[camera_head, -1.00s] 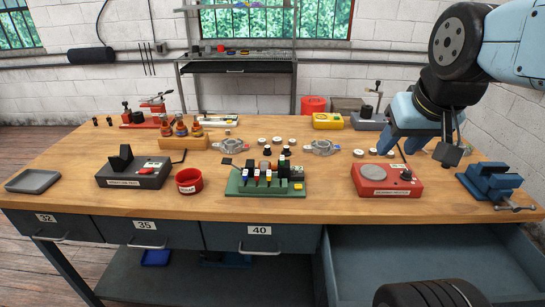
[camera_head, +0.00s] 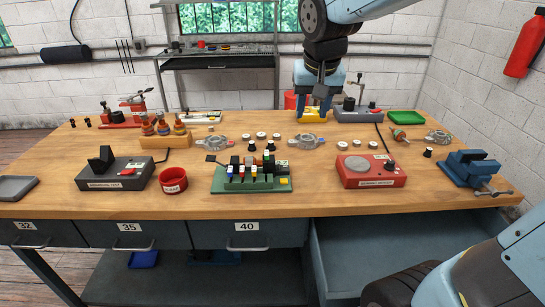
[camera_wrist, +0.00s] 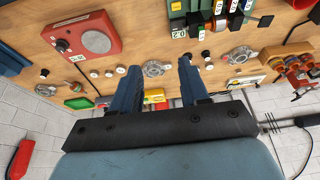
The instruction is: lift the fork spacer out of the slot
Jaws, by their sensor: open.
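A green stand (camera_head: 226,184) sits at the middle front of the bench, with several small blocks with coloured markings upright in its slots. It also shows at the top of the wrist view (camera_wrist: 178,24). I cannot tell which piece is the fork spacer. My gripper (camera_head: 314,113) is high over the back of the bench, in front of the yellow box, behind and right of the stand. In the wrist view my gripper (camera_wrist: 158,78) has its two blue fingers wide apart with nothing held; a silver housing (camera_wrist: 157,69) shows beyond and between them.
A red tester (camera_head: 352,179) and blue vise (camera_head: 470,170) stand to the right. A red cup (camera_head: 173,182) and black tester (camera_head: 120,178) stand left of the stand. Silver housings (camera_head: 305,142) and several white discs lie behind it. An open drawer (camera_head: 400,240) juts out below.

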